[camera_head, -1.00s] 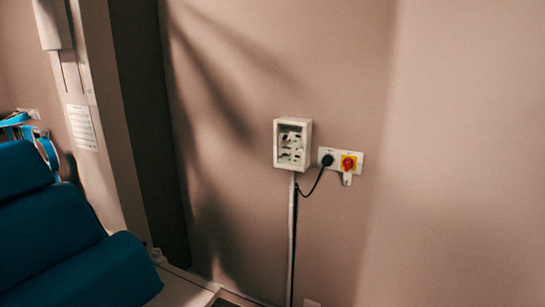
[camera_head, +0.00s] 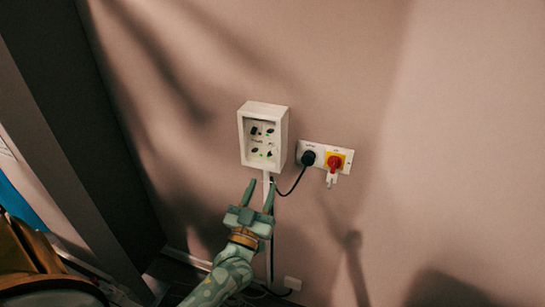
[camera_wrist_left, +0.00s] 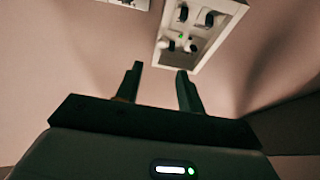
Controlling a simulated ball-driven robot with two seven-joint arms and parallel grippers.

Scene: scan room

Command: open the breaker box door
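The breaker box (camera_head: 264,137) is a small white box on the wall, centre of the head view. Several dark switches and a small green light show inside its white frame. I cannot tell whether a clear door covers the front. My left gripper (camera_head: 260,186) is just below the box in the picture, fingers pointing up, open and empty. In the left wrist view, the open fingers (camera_wrist_left: 159,70) show below the box (camera_wrist_left: 190,40), with a gap between them and it. My right gripper is not in view.
A black cable hangs from the plug. A dark upright panel (camera_head: 80,110) stands at left. The wall at right is bare.

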